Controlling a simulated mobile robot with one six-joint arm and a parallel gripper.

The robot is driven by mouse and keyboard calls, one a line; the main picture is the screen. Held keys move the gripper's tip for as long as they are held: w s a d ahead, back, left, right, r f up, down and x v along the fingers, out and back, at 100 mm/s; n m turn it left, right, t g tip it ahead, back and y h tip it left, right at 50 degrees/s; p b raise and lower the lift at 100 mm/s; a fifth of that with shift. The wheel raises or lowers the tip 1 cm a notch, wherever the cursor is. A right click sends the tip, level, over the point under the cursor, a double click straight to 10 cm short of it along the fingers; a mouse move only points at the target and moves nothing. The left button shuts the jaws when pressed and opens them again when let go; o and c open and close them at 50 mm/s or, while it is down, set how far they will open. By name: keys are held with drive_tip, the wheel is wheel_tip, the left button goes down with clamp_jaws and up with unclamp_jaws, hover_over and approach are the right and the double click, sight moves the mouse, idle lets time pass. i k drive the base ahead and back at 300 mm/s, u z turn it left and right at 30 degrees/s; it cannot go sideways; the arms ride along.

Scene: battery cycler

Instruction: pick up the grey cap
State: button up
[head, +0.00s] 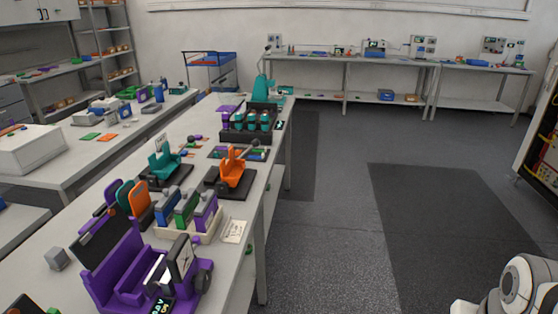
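I cannot tell for sure which thing is the grey cap. A small grey block-like piece (57,259) sits alone on the near left of the long bench (262,205), left of a purple device (112,283). Blue, green and purple upright pieces with greyish tops stand in a pale holder (176,231) behind the purple device. My gripper is not in view; only a white and dark part of my arm shows at the bottom right, well away from the bench.
An orange device (232,173), a teal device (166,163) and a black rack (250,122) with teal pieces crowd the bench farther back. A white card (233,232) lies near its right edge. The grey floor (330,245) right of the bench is clear.

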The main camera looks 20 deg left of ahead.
sight(187, 195)
drive_tip(key=i, duration=2.3)
drive_tip(key=u, duration=3.6)
drive_tip(key=i, duration=1)
drive_tip(key=z, duration=0.05)
